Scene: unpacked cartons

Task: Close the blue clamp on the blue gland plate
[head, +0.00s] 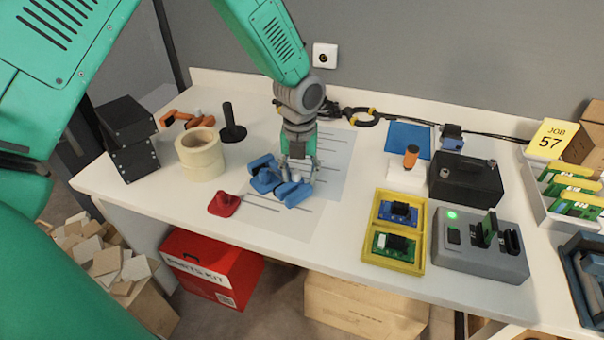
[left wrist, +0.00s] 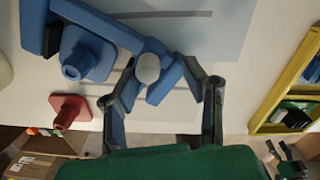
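The blue clamp (head: 291,193) lies on the white table, its blue bars and grey knob (left wrist: 147,68) showing in the left wrist view. The blue gland plate (head: 263,181), a square with a raised round boss, sits beside the clamp's bars and also shows in the left wrist view (left wrist: 84,52). My left gripper (head: 298,170) points down at the clamp. Its fingers are parted, one on each side of the knob and bar end; I cannot tell whether they touch. My right gripper is not in view.
A red gland plate (head: 224,204) lies just left. Tape rolls (head: 200,154) and a black post (head: 231,125) stand further left. A yellow tray (head: 393,237) and a grey box with a green light (head: 480,247) stand right. The table is clear between clamp and tray.

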